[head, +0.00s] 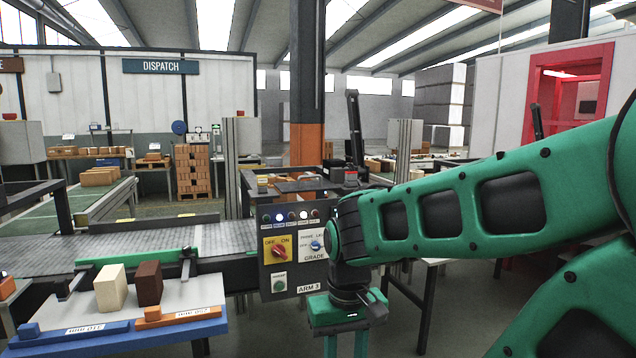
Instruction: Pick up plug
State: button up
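No plug can be made out in the head view. My gripper (347,344) hangs at the bottom centre, at the end of my green arm, pointing down. Its green body and the upper parts of its fingers show. The fingertips are cut off by the lower edge of the picture, so I cannot tell what is between or below them. The gripper is in front of and just right of the lower part of a control panel (290,255) marked ARM 3.
At left, a pale block (110,289) and a dark brown block (149,284) stand on a grey-topped stand with a blue front edge (110,343). A conveyor (120,240) runs behind. A table leg (428,302) stands right of my gripper. My arm hides much of the right side.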

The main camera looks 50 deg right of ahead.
aim_at(351, 176)
jog(key=u, duration=2.6)
jog(key=k, duration=1.85)
jog(key=z, duration=2.5)
